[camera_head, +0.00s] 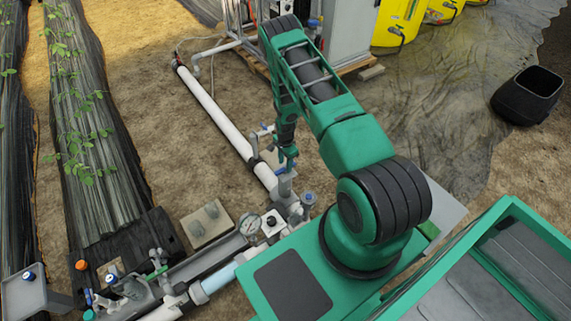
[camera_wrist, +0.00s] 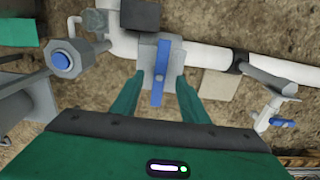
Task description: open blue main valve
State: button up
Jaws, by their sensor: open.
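The blue main valve's lever handle (camera_wrist: 161,72) sits on a grey valve body (camera_wrist: 147,47) in the white pipe. The lever lies crosswise to the pipe run in the wrist view. My gripper (camera_wrist: 160,92) is open, with one green finger on each side of the lever's near end. I cannot tell whether either finger touches it. In the head view my gripper (camera_head: 286,164) points down over the pipe line, and it and the arm hide most of the valve.
A round blue knob (camera_wrist: 62,60) on a grey fitting stands left of the lever. A smaller tap with a blue handle (camera_wrist: 282,123) stands to the right. A pressure gauge (camera_head: 250,224) and the white pipe (camera_head: 215,110) are close by. Bare soil lies around.

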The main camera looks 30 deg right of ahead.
aim_at(285, 168)
jog(key=shift+f, duration=0.15)
jog(key=shift+f, duration=2)
jog(key=shift+s, duration=0.1)
jog(key=c, duration=0.7)
jog(key=shift+o, duration=0.2)
jog(key=o, duration=0.7)
jog(key=shift+c, duration=0.2)
